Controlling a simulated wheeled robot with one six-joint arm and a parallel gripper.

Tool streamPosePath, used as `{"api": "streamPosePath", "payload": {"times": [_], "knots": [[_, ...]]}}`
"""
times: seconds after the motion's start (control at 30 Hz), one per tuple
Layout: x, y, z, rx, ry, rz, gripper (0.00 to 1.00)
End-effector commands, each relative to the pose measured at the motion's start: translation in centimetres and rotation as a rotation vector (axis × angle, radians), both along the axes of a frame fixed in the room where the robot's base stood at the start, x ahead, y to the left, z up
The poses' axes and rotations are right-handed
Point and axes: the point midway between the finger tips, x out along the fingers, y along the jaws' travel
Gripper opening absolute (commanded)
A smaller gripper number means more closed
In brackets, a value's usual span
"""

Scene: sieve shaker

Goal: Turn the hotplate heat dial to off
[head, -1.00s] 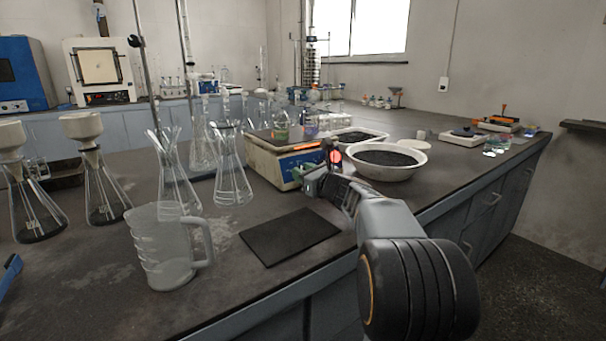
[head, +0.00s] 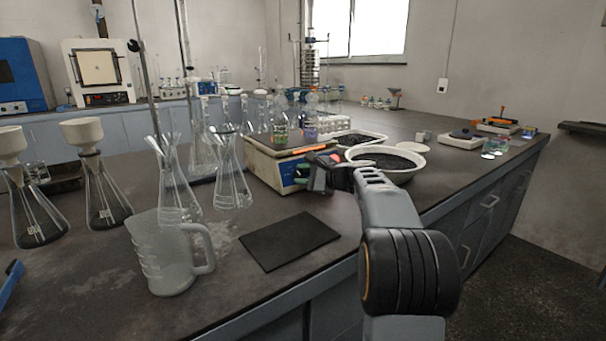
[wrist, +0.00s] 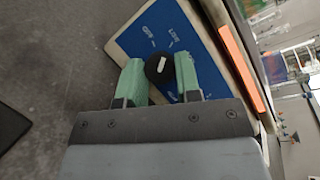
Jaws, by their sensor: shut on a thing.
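The hotplate (head: 262,172) is a beige box with a blue front panel, standing on the bench in the middle of the head view. In the wrist view its blue panel (wrist: 125,42) carries white labels and a round black heat dial (wrist: 153,75) with a white pointer mark. The pointer is close to upright in that picture, slightly tilted. My gripper (wrist: 160,80) has its green fingers on either side of the dial and is shut on it. In the head view my gripper (head: 318,174) is at the panel's right end and hides the dial.
A white bowl of dark grains (head: 410,157) stands just right of my gripper. Glass flasks (head: 232,180) stand left of the hotplate. A plastic jug (head: 165,255) and a dark flat mat (head: 288,240) lie nearer, with bare bench around the mat.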

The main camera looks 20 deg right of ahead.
Motion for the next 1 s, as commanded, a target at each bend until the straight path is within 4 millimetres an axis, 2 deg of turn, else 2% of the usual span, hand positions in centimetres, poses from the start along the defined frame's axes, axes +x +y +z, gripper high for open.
{"api": "streamPosePath", "payload": {"times": [0.5, 1.0], "knots": [[0.09, 0.06, 0.24, -0.418, -0.079, 0.174, 0.08], [0.12, 0.09, 0.2, -0.631, -0.121, 0.261, 0.08]]}}
